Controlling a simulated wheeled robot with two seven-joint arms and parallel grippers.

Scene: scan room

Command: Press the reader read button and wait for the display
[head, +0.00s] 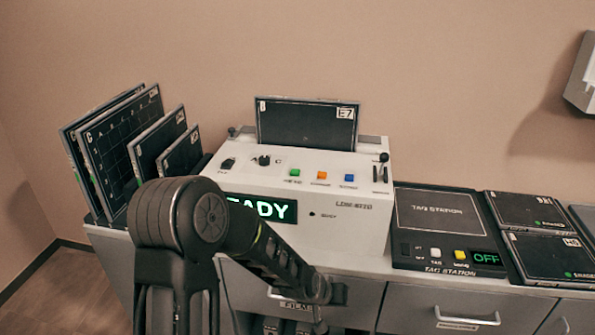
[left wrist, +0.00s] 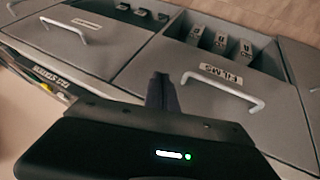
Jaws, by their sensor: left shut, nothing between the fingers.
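The white reader (head: 345,215) stands on the counter with a dark cassette marked E7 (head: 306,125) upright at its back. Its front panel has a green button (head: 295,172), an orange button (head: 322,175) and a blue button (head: 349,178); their small labels are too blurred to read surely. The lit green display (head: 272,210) shows "EADY", its left part hidden behind my left arm. My left gripper (head: 336,292) is below and in front of the reader, at the drawer fronts, apart from the buttons. Its fingers (left wrist: 162,92) are shut and empty in the left wrist view.
Several dark cassettes (head: 118,145) stand in a rack left of the reader. A tag station (head: 440,215) with an OFF display and more flat cassettes (head: 530,210) lie to the right. Drawers with handles (head: 468,318) run below the counter; film drawers (left wrist: 215,75) are partly open.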

